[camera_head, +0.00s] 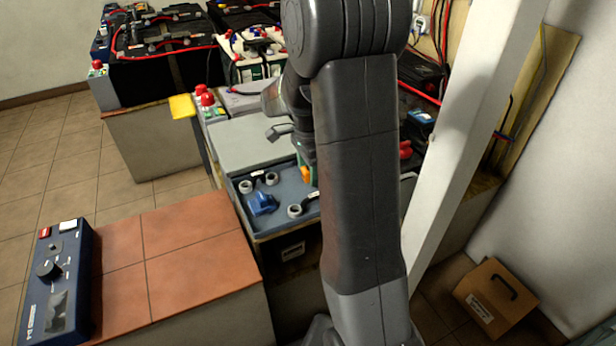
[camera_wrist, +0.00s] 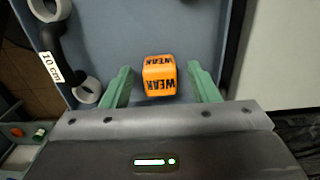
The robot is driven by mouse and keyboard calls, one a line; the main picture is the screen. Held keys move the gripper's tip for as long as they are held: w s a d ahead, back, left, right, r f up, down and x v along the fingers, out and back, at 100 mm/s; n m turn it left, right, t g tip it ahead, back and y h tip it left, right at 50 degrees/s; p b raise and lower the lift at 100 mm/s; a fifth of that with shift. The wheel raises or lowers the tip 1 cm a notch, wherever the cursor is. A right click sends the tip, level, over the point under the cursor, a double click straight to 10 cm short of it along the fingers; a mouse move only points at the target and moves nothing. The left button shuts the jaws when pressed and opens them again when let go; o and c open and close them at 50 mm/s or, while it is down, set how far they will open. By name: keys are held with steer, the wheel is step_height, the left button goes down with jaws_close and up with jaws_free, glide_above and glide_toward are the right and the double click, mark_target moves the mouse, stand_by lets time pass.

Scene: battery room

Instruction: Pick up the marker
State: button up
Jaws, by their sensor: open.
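The marker looks to be an orange cube (camera_wrist: 159,76) with black "WEAK" lettering. It sits on the blue-grey tray (camera_wrist: 190,20) in the wrist view. My gripper (camera_wrist: 160,72) is open, with one green finger on each side of the cube and a visible gap on both sides. In the head view a small part of the orange cube (camera_head: 306,174) shows in the tray (camera_head: 285,187), beside my arm. My arm hides most of the gripper there.
The tray also holds a blue object (camera_head: 262,204) and black cable links with grey rings, one labelled "10 cm" (camera_wrist: 50,68). A grey-green lid (camera_head: 250,143) lies behind the tray. A white post (camera_head: 470,130) stands close to the right of my arm.

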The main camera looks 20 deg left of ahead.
steer(key=shift+f, duration=0.1)
steer(key=c, duration=1)
